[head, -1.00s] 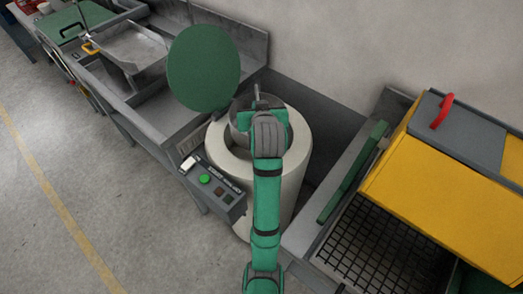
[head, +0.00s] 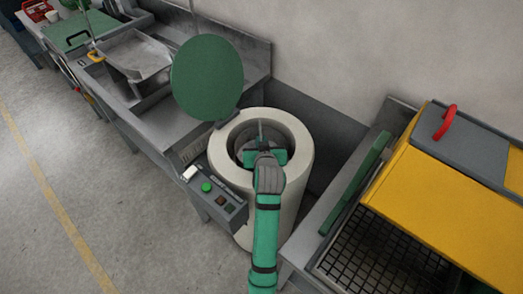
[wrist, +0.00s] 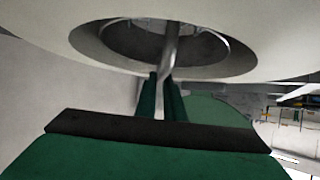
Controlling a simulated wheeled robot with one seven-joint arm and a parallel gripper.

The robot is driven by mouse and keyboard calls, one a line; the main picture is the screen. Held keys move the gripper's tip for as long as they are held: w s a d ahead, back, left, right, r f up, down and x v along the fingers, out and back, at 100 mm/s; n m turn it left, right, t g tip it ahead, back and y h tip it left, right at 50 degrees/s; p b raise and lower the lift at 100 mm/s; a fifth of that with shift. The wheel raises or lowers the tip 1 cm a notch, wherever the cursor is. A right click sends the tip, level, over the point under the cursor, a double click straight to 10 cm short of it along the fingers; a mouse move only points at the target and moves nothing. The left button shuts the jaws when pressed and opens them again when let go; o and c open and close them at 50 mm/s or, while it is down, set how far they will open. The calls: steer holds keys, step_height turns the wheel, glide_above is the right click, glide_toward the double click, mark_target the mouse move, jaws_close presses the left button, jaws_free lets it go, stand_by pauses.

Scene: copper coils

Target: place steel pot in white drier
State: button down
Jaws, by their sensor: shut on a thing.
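The white drier (head: 300,165) is an upright round tub with a thick rim and a round opening in its top. Its green round lid (head: 207,77) stands open at the upper left. My gripper (head: 263,152) is over the opening, fingers pointing toward its far side. In the wrist view the green fingers (wrist: 164,88) are shut on the metal handle (wrist: 171,48) of the steel pot. The grey pot (head: 245,148) shows inside the opening, partly hidden by my gripper. How deep it sits, and whether it touches the drier, I cannot tell.
A control box (head: 217,195) with a green button stands at the drier's front left. A grey sink bench (head: 160,115) runs left. A yellow-hooded machine (head: 445,195) with a black grid stands right. The wall is close behind; the floor at left is clear.

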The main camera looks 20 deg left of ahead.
steer(key=shift+f, duration=2)
steer(key=c, duration=1.9)
jaws_free()
steer(key=shift+f, duration=0.15)
steer(key=shift+o, duration=0.2)
steer(key=v, duration=1.2)
steer(key=shift+s, duration=0.1)
